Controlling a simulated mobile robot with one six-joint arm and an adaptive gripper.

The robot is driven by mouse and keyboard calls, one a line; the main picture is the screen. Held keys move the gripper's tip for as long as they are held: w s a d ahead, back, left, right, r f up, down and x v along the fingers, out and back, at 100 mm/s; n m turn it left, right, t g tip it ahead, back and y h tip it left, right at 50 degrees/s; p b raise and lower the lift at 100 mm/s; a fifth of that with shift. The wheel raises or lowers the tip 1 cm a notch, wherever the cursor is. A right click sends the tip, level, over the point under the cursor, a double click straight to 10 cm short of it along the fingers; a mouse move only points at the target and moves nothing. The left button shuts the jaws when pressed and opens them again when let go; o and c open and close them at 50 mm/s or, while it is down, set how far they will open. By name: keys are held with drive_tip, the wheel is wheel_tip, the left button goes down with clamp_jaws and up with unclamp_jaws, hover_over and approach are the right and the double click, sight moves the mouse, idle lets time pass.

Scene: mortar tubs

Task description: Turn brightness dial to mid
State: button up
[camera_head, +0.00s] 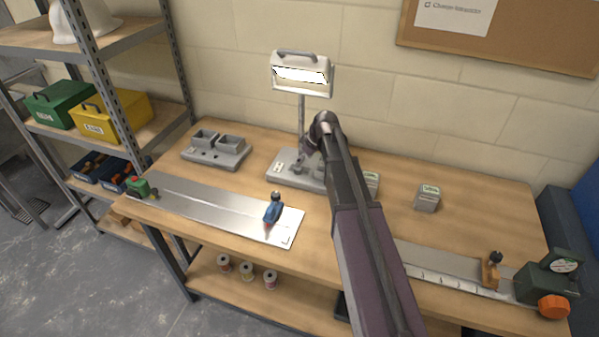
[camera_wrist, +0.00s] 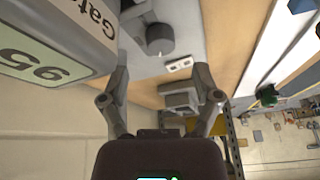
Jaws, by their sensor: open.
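The wrist view shows a grey plate (camera_wrist: 188,30), apparently this base, with a dark round knob (camera_wrist: 160,39) that looks like the dial. A small white two-part switch or label (camera_wrist: 179,65) is beside it. The dial's setting cannot be read. My gripper (camera_wrist: 163,74) is open and empty, with the knob beyond its fingertips, apparently apart from it. In the head view my gripper (camera_head: 307,152) is over the base, which it partly hides.
A grey box with a "Gate 95" label (camera_wrist: 45,55) is close at the left in the wrist view. Grey twin tubs (camera_head: 216,155) stand left of the lamp. Another small box (camera_head: 427,200) stands right.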

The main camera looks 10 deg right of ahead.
sight(299, 168)
drive_tip(key=shift+b+x, duration=1.95)
drive_tip(key=shift+x, duration=0.45)
drive_tip(key=shift+c, duration=0.2)
clamp_jaws()
